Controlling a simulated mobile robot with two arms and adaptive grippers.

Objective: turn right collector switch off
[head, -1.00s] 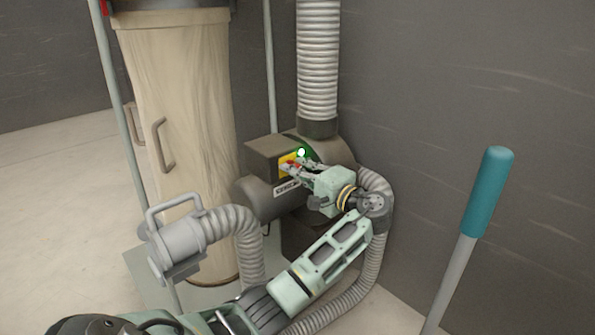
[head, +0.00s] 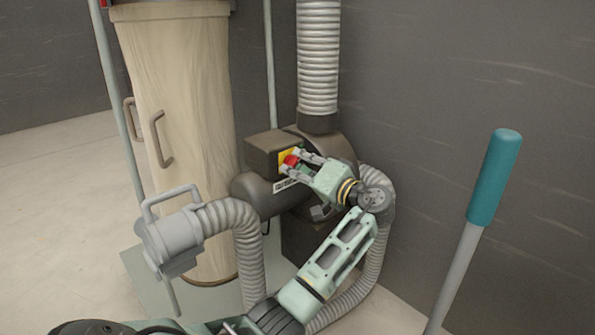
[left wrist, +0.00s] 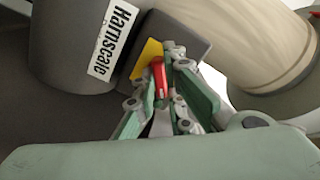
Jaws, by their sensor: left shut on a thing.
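The collector's red switch (head: 291,160) sits on a yellow plate (head: 284,155) on the dark box at the side of the motor housing. My left gripper (head: 294,164) reaches it from the right, with one finger on either side of it. In the left wrist view the red switch (left wrist: 159,78) is between the fingers of my left gripper (left wrist: 160,82), against the yellow plate (left wrist: 146,58). The gripper is shut on it. The fingers partly hide the switch. My right gripper is not in view.
A tan filter bag (head: 185,110) with handles stands left of the motor housing (head: 262,195). Grey ribbed hoses (head: 318,60) run above and around the housing. A teal-handled pole (head: 494,175) stands at the right, near the dark wall. Light floor is clear at left.

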